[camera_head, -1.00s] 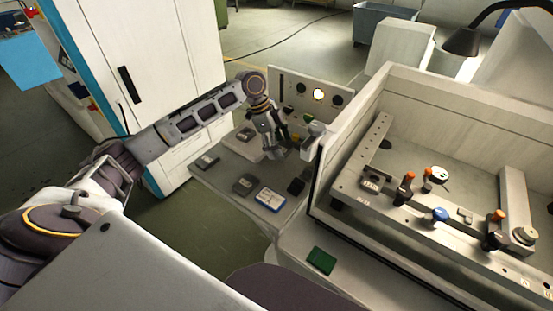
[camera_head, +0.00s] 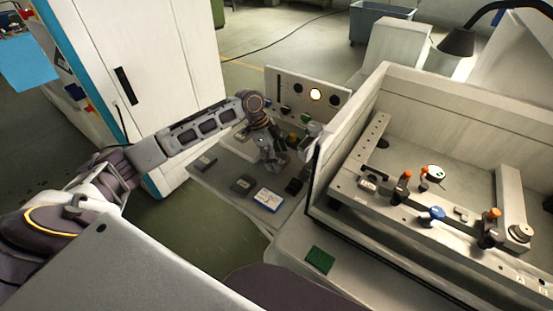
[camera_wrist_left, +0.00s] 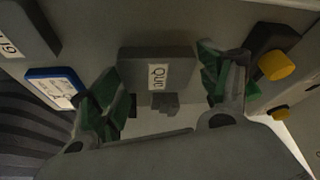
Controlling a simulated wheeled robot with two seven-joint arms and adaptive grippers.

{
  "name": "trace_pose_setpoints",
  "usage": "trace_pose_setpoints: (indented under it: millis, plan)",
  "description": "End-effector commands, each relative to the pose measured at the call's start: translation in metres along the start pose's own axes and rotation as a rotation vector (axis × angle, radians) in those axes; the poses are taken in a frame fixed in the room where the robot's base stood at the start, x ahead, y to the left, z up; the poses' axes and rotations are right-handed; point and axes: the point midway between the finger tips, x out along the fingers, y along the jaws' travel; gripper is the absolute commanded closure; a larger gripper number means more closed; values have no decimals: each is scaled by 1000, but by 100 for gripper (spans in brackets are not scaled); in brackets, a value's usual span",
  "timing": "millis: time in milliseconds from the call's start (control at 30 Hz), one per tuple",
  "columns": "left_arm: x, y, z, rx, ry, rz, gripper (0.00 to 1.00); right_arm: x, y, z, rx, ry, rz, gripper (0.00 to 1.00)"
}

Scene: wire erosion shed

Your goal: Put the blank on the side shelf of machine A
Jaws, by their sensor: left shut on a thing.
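My left gripper (camera_head: 276,164) is low over the grey side shelf (camera_head: 223,177), beside the machine's open-topped tank. In the left wrist view its green-padded fingers (camera_wrist_left: 162,72) stand on either side of a dark grey block with a white label (camera_wrist_left: 148,54), which I take to be the blank. The gripper is shut on it. The block is hardly visible in the head view, and I cannot tell whether its underside touches the shelf. My right gripper is not in view.
On the shelf lie dark grey blocks (camera_head: 205,163) (camera_head: 242,185), a blue-and-white box (camera_head: 268,199) and a black item (camera_head: 294,186). An upright panel (camera_head: 279,84) with a lit lamp stands behind. The tank wall (camera_head: 335,140) borders the right side. A green piece (camera_head: 319,260) lies in front.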

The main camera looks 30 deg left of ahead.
Motion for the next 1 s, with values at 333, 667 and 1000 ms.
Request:
trace_pose_setpoints:
  millis: [333,667,1000]
  plan:
    - [12,-1,5,0,2,-2,80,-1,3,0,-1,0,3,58]
    - [14,0,6,0,0,0,14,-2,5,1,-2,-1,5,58]
    - [14,0,6,0,0,0,1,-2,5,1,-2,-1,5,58]
